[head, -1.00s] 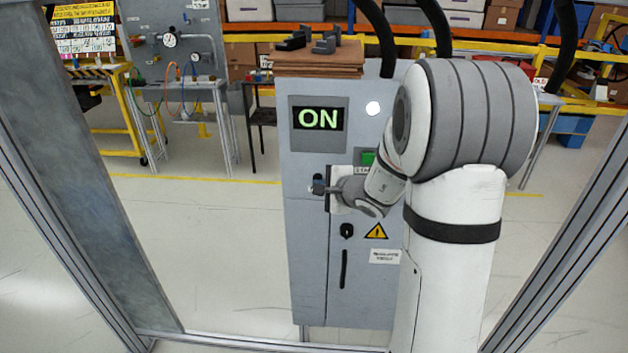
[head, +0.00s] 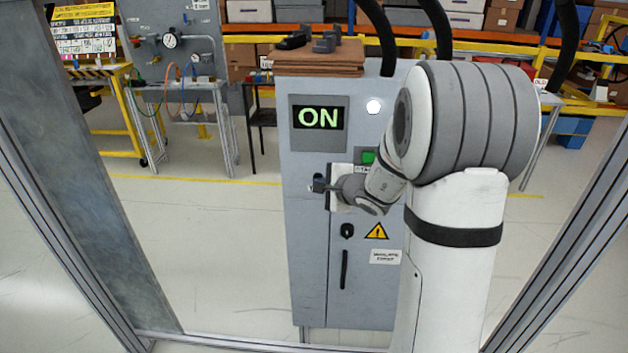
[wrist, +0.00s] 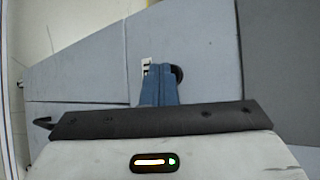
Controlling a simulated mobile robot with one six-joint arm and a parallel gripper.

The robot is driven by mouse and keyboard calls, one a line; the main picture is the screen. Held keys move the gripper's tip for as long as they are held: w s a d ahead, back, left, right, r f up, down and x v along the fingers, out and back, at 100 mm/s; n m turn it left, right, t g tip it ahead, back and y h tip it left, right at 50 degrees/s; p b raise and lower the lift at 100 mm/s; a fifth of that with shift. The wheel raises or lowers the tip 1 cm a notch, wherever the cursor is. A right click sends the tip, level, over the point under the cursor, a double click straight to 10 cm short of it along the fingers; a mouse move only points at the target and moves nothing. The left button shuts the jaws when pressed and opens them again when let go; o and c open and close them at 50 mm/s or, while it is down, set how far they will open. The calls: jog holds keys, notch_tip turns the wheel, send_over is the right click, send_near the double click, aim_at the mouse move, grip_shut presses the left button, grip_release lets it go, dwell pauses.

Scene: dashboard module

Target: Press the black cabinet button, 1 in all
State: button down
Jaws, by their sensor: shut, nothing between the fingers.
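The grey cabinet (head: 310,270) stands in front of me, with a display (head: 318,118) reading ON in green. In the wrist view the black button (wrist: 178,73) shows as a dark round edge just right of my gripper's blue fingertips (wrist: 160,68); the fingers cover part of it. A small white label (wrist: 146,67) is left of the fingers. My gripper (head: 320,186) is shut and empty, at the cabinet front below the display. In the head view the button is hidden behind my gripper. I cannot tell whether the fingertips touch it.
A white lamp (head: 374,106) is lit and a green button (head: 367,157) sits below it, close to my wrist. A black lock (head: 347,230) and a warning triangle (head: 376,231) are lower on the cabinet. Metal frame posts stand on both sides.

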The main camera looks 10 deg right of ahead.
jog(key=shift+s+a+b, duration=0.2)
jog(key=shift+s+b, duration=0.35)
jog(key=shift+s, duration=0.1)
jog(key=s+b, duration=0.1)
jog(key=s+a+b, duration=0.1)
jog(key=s, duration=0.2)
jog(key=shift+s+a+b, duration=0.3)
jog(key=shift+s+b, duration=0.1)
dwell(0.4)
